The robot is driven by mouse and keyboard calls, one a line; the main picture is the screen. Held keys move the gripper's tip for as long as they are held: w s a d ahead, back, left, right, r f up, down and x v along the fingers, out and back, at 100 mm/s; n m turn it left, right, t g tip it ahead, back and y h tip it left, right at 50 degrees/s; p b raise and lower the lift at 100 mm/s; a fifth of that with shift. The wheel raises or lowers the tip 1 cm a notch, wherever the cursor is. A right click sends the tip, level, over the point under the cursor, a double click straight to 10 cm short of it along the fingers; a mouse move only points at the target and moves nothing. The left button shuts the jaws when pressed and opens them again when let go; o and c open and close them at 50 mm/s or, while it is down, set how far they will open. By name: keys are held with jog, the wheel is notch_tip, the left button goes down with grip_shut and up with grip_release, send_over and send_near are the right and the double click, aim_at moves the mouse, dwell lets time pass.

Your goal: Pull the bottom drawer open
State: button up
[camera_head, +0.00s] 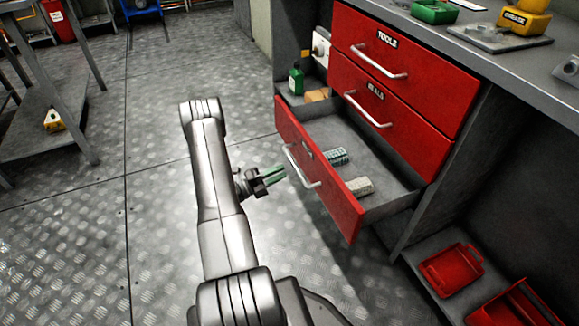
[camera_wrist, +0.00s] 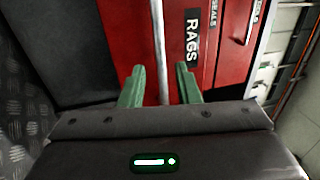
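The bottom drawer (camera_head: 345,218) is red, labelled RAGS in the wrist view (camera_wrist: 205,70), and stands pulled out from the cabinet. Its inside shows, with two patterned rolls (camera_head: 336,156) in it. Its pale bar handle (camera_head: 301,170) is on the front and shows upright in the wrist view (camera_wrist: 159,35). My gripper (camera_head: 284,174) has green fingers and is just in front of the handle. In the wrist view its fingertips (camera_wrist: 159,74) are apart, one on each side of the handle, with gaps. I cannot tell how deep the handle sits between them.
The TOOLS drawer (camera_head: 375,72) and SEALS drawer (camera_head: 380,115) above are shut. A grey worktop (camera_head: 480,60) is over them. Red bins (camera_head: 452,270) sit on a low shelf at the lower right. The metal floor (camera_head: 90,230) left of my arm is clear.

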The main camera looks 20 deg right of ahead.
aim_at(295, 166)
jog(key=p+v, duration=0.1)
jog(key=v, duration=0.6)
jog(key=shift+a, duration=0.2)
jog(key=b+x, duration=0.2)
jog(key=x, duration=1.2)
jog(key=shift+b, duration=0.35)
jog(key=shift+f, duration=0.1)
